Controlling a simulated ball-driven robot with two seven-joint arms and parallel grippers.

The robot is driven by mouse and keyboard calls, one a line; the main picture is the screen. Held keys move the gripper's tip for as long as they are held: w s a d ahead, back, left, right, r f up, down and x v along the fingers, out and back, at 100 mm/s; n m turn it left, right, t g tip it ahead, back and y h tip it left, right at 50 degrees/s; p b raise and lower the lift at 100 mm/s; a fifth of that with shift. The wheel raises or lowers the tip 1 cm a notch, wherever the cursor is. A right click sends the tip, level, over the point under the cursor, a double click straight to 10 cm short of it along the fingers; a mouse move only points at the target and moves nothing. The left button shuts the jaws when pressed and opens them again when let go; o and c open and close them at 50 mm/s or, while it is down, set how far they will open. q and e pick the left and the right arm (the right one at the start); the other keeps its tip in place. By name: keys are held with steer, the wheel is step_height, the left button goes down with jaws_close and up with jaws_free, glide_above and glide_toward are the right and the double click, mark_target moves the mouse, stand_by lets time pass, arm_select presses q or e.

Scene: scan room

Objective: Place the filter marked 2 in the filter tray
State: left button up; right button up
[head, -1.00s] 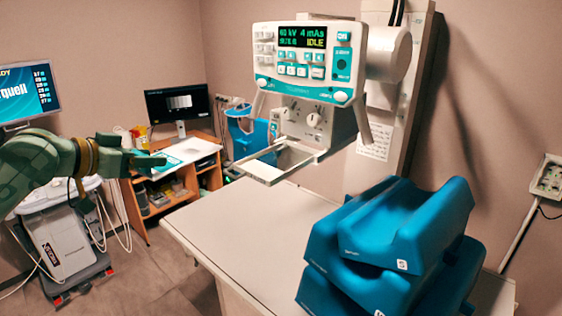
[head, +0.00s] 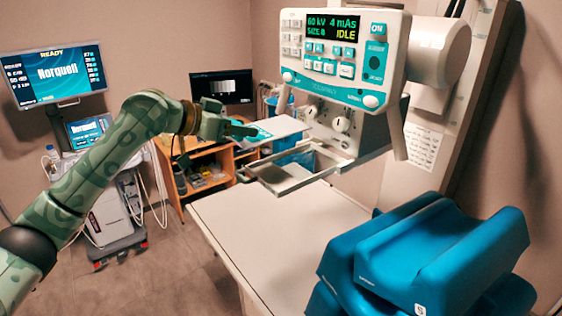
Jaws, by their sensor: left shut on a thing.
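My left gripper (head: 248,131) reaches in from the left and is shut on a flat pale plate with a teal patch, the filter (head: 284,127). I cannot read a number on it. The filter is held roughly level in the air, just left of the X-ray head. The filter tray (head: 268,184) is a pale open frame sticking out below the X-ray head (head: 345,60). In the picture the filter shows above and slightly left of the tray, apart from it. The tray looks empty. My right gripper is not in view.
A white-topped table (head: 265,225) stands below the tray, mostly bare. Blue foam positioning blocks (head: 430,255) are stacked at the right. A wooden desk (head: 205,180) with a dark monitor (head: 222,86) stands behind my arm. A wheeled cart (head: 112,225) is at the left.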

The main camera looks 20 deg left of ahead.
arm_select(q)
steer(key=d, duration=0.2)
steer(key=d+f, duration=0.1)
steer(key=shift+w+p, duration=0.3)
steer(key=shift+w, duration=0.05)
glide_above(274, 177)
steer(key=f, duration=0.2)
steer(key=a+f, duration=0.1)
steer(key=f, duration=0.1)
steer(key=shift+f, duration=0.3)
steer(key=shift+d+f, duration=0.15)
steer(key=shift+f, duration=0.1)
steer(key=f, duration=0.1)
steer(key=f+p, duration=0.1)
steer(key=f, duration=0.1)
steer(key=shift+d+f+p, duration=0.1)
steer(key=shift+d+p, duration=0.2)
steer(key=shift+d, duration=0.1)
steer(key=shift+f, duration=0.4)
steer(key=o, duration=1)
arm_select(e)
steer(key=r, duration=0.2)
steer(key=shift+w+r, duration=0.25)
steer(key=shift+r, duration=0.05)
arm_select(q)
steer(key=shift+o, duration=0.2)
